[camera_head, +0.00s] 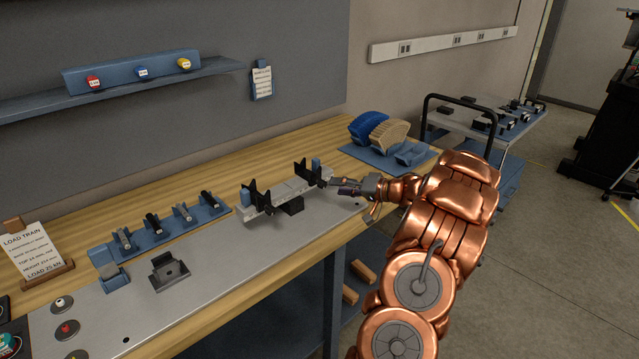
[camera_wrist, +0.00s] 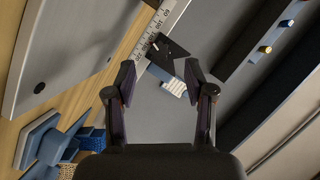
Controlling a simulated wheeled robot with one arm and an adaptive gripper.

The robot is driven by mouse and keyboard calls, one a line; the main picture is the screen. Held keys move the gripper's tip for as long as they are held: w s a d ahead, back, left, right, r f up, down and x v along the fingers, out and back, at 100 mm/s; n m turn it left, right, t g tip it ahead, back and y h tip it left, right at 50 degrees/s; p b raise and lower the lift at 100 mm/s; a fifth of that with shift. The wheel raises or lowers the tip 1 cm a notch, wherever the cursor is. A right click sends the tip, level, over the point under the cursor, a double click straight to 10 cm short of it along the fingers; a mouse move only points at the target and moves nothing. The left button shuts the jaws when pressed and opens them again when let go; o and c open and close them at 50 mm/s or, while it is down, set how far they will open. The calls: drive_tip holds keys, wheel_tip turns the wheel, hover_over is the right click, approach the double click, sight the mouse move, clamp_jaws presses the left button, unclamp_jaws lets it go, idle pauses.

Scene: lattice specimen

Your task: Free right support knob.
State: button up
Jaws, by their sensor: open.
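The steel beam fixture (camera_head: 288,190) stands on the grey bench plate, with a black V-shaped support near each end. A blue knob (camera_head: 316,165) shows at the right support (camera_head: 301,172). In the wrist view, the numbered scale on the beam (camera_wrist: 151,38) runs to a black support (camera_wrist: 168,52), and the knob with a pale ribbed end (camera_wrist: 172,86) lies between my fingers in the picture. My gripper (camera_head: 336,184) is open, just right of the right support. I cannot tell whether the fingers touch the knob.
A blue tray with curved blue and tan pieces (camera_head: 383,132) sits behind my gripper. A row of clamps (camera_head: 170,222) and a dark block (camera_head: 169,270) stand left of the fixture. The bench's front edge runs below. A cart (camera_head: 487,117) stands to the right.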

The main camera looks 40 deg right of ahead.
sight(325, 186)
drive_tip(key=shift+p+x, duration=0.55)
drive_tip(key=shift+x, duration=2.55)
drive_tip(key=shift+f, duration=0.1)
drive_tip(key=shift+s, duration=0.1)
clamp_jaws()
